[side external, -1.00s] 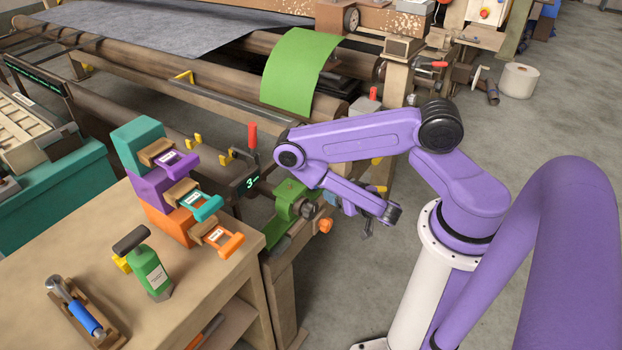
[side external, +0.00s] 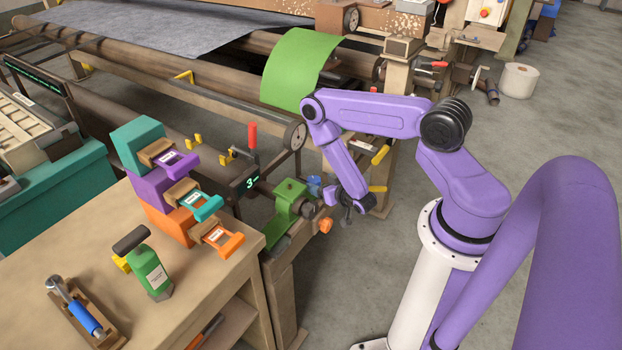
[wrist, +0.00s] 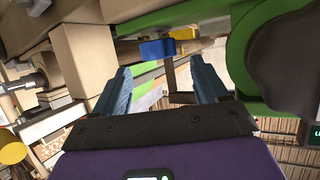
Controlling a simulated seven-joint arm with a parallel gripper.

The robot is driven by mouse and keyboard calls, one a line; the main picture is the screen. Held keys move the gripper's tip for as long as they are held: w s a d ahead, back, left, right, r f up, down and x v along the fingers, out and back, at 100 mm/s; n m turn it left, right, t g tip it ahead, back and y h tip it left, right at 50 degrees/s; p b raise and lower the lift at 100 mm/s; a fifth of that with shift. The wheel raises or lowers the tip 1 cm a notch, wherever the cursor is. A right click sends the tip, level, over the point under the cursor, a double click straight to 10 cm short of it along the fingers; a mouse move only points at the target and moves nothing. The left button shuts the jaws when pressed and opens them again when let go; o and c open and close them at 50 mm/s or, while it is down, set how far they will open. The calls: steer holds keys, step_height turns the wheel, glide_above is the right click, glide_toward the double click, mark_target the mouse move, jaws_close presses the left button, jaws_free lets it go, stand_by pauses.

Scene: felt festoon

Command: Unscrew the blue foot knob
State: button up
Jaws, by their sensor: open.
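The blue foot knob (wrist: 157,49) appears in the wrist view as a small blue block just beyond the fingertips, between them in the picture. In the side view, a small blue part (side external: 314,186) beside the green clamp body (side external: 289,205) looks like the same knob, partly hidden. My gripper (wrist: 160,75) is open, its two blue-grey fingers apart with nothing between them. In the side view my gripper (side external: 347,214) points down to the right of the green clamp, and its fingertips are hard to make out.
An orange knob (side external: 326,226) sits low beside the green clamp. In the wrist view a large green and dark round part (wrist: 285,60) lies close on the right. The workbench (side external: 185,310) is at left.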

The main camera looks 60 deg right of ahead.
mark_target(314, 179)
steer(key=x, duration=0.7)
steer(key=shift+w+d+f, duration=0.1)
steer(key=shift+w+f, duration=0.05)
steer(key=shift+w, duration=0.1)
steer(key=c, duration=1)
